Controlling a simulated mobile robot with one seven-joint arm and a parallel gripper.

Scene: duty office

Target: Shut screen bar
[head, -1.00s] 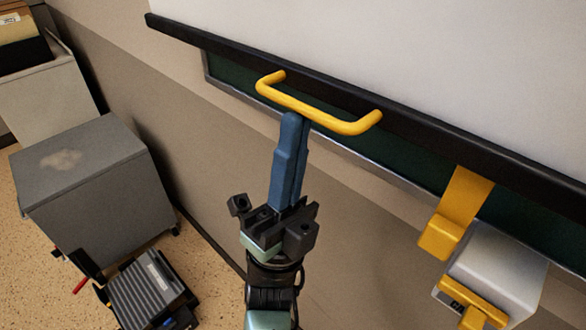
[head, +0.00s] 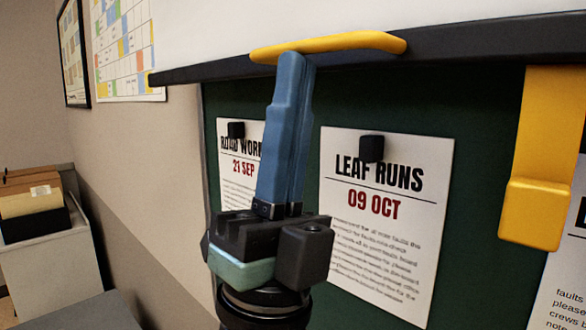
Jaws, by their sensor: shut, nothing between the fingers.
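The screen bar (head: 470,42) is a long black bar along the bottom edge of a white screen (head: 210,32). A yellow handle (head: 350,44) sticks out from it. My gripper (head: 296,58) points up with its blue fingers together and nothing between them. Its fingertips are at the underside of the handle, left of the handle's middle, and overlap it in the picture. I cannot tell for sure whether they touch it. A yellow hook-shaped bracket (head: 545,160) hangs below the bar at the right.
A green board (head: 480,200) behind my gripper carries notices, including a "Leaf Runs" sheet (head: 385,225) under a black magnet. A grey cabinet with a folder box (head: 35,205) stands at the far left. A wall planner (head: 125,50) hangs upper left.

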